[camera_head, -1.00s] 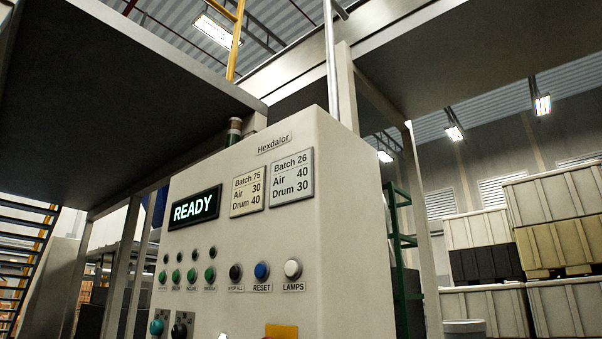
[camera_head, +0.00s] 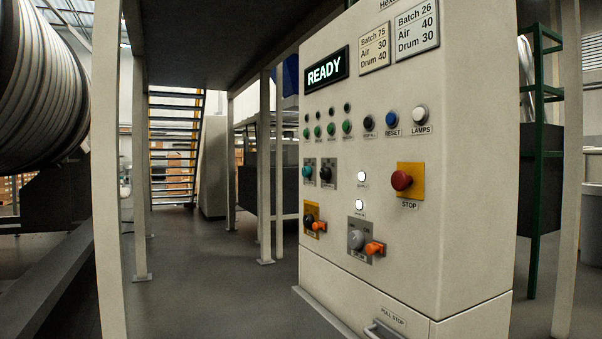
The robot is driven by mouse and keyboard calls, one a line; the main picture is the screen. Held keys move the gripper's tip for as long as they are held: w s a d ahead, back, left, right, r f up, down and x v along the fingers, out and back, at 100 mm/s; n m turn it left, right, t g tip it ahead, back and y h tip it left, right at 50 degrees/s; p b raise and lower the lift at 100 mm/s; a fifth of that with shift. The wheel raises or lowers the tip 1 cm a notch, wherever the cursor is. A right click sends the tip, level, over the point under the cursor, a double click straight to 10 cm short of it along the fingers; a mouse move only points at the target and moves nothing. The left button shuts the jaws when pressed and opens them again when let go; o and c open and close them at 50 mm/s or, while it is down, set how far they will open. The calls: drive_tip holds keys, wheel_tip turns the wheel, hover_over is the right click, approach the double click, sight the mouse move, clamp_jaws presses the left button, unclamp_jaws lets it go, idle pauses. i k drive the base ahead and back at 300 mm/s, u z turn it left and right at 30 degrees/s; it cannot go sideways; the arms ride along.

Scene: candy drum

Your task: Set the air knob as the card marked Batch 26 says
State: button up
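The card marked Batch 26 (camera_head: 417,31) is at the top right of the cream control cabinet (camera_head: 463,200). It reads Air 40 and Drum 30. Beside it on the left, the Batch 75 card (camera_head: 375,49) reads Air 30 and Drum 40. Lower down, a teal knob (camera_head: 308,173) and a black knob (camera_head: 326,174) sit side by side on small plates. Their labels are too small to read, so I cannot tell which is the air knob or where it points. My gripper is not in view.
The display (camera_head: 327,70) reads READY. A red STOP button (camera_head: 401,180), a grey rotary handle (camera_head: 357,239) with an orange piece beside it, and another switch on a yellow plate (camera_head: 314,225) are on the panel. Open floor (camera_head: 215,285) lies left, between posts.

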sight(307, 171)
drive_tip(key=u, duration=1.4)
drive_tip(key=i, duration=1.4)
drive_tip(key=z, duration=0.5)
